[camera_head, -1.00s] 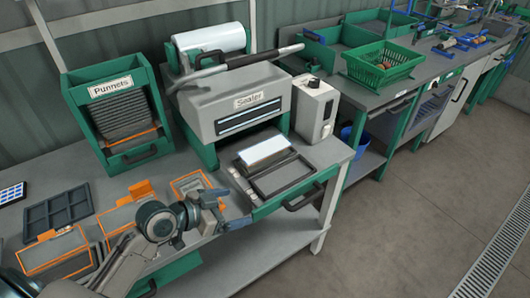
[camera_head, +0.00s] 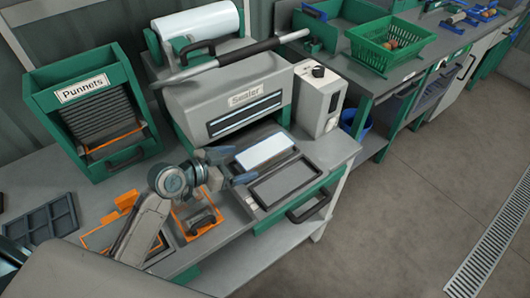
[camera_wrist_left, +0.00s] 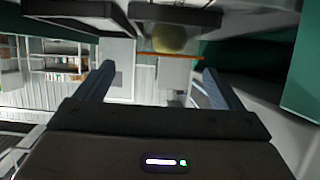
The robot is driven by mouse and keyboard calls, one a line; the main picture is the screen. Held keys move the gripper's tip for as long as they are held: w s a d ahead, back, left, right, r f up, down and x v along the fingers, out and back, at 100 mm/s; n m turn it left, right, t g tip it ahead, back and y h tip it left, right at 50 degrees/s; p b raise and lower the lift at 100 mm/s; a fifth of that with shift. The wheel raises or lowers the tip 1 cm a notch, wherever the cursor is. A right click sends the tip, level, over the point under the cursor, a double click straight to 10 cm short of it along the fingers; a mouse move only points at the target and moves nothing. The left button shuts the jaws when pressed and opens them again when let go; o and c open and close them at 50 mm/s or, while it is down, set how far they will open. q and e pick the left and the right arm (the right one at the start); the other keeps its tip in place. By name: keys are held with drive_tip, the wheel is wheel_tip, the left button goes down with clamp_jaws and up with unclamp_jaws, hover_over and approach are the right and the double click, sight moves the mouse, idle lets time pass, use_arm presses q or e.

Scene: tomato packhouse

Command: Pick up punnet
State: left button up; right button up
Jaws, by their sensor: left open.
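Dark stacked punnets (camera_head: 100,115) sit in a green dispenser (camera_head: 43,100) labelled "Punnets" at the left of the head view. An orange line crosses the lower front of the stack. My left gripper (camera_head: 238,165) is open, to the right of the dispenser, over the bench beside the sealer's tray. Its two blue-grey fingers point right, apart from the punnets. In the left wrist view the left gripper (camera_wrist_left: 160,88) has its fingers spread with nothing held between them. No right gripper can be made out.
The sealer (camera_head: 225,100) stands behind the gripper, with its dark tray (camera_head: 287,187) drawn out in front. A dark compartment tray (camera_head: 42,222) and orange-outlined areas (camera_head: 197,212) lie on the bench. A green basket (camera_head: 392,45) stands farther right.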

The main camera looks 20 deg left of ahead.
sight(261, 154)
use_arm(q)
drive_tip(key=shift+w+d+f, duration=0.15)
drive_tip(key=shift+w+d, duration=0.2)
drive_tip(key=shift+w, duration=0.1)
drive_tip(key=shift+w+d+f, duration=0.1)
drive_tip(key=shift+w+f, duration=0.1)
drive_tip(key=shift+w, duration=0.1)
drive_tip(key=shift+w+f, duration=0.15)
drive_tip(key=shift+w, duration=0.05)
drive_tip(key=shift+w+d+p, duration=0.3)
drive_tip(key=shift+w+p, duration=0.25)
drive_tip(key=shift+p, duration=0.1)
drive_tip(key=p+x, duration=0.1)
drive_tip(key=x, duration=0.2)
drive_tip(key=shift+w+f, duration=0.2)
drive_tip(key=shift+w, duration=0.05)
drive_tip(key=shift+w+d+f, duration=0.15)
drive_tip(key=shift+w+f, duration=0.05)
drive_tip(key=shift+s, duration=0.1)
drive_tip(key=shift+c, duration=0.7)
drive_tip(key=c, duration=0.7)
drive_tip(key=shift+c, duration=1)
use_arm(e)
drive_tip(key=r, duration=0.1)
drive_tip(key=w+r, duration=0.1)
drive_tip(key=r, duration=0.1)
